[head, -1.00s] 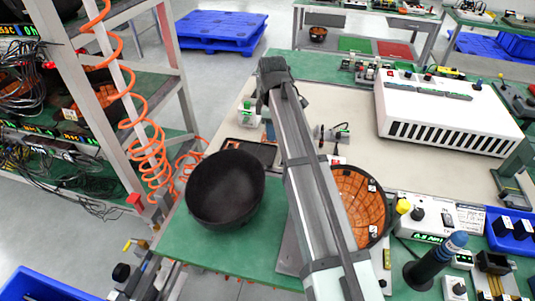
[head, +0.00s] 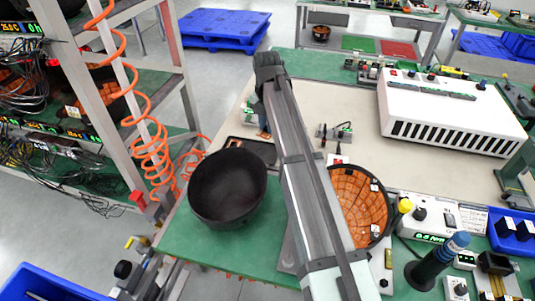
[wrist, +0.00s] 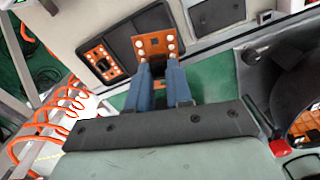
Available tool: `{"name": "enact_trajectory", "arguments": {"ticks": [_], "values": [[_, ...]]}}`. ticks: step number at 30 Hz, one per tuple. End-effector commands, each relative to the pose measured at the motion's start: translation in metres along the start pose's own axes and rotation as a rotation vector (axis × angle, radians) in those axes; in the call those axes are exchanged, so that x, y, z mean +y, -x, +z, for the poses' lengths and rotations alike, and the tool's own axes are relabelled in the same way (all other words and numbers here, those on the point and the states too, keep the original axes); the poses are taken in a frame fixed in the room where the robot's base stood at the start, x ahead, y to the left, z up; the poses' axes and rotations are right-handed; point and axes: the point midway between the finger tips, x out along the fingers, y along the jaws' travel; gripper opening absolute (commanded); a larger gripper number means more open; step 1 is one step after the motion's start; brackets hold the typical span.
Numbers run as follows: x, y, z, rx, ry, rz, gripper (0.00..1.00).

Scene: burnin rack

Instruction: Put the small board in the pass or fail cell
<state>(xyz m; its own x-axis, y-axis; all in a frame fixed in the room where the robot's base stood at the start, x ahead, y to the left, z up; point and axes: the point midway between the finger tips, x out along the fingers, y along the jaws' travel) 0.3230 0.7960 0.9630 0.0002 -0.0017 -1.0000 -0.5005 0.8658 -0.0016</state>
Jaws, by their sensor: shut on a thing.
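My gripper (wrist: 159,70) has blue fingers, shut on a small orange board (wrist: 153,44) with pale round spots and a dark square part. The board is at the fingertips, in front of a dark tray (wrist: 125,35) in the wrist view. The left cell of that tray holds another orange board (wrist: 101,62). The cell behind the held board looks dark and is partly hidden. I cannot tell the height of the held board above the tray. In the head view the dark tray (head: 262,152) lies left of my arm, which hides most of the gripper.
A black bowl (head: 228,187) stands close to the tray, at the green bench edge. An orange-lined bowl (head: 359,203) is right of my arm. A white slotted box (head: 450,112) stands at right. An orange coiled hose (head: 152,150) hangs by the left rack.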

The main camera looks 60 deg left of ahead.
Motion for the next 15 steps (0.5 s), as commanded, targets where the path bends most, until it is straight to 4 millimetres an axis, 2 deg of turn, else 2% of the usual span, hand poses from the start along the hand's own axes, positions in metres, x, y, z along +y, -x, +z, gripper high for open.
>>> {"name": "enact_trajectory", "arguments": {"ticks": [7,11,15], "values": [[0.000,0.000,0.000,-0.001,0.206,0.001,0.00],[0.000,-0.001,0.000,-0.001,0.251,0.001,0.00],[0.000,-0.012,0.000,0.000,0.264,0.000,0.00]]}}
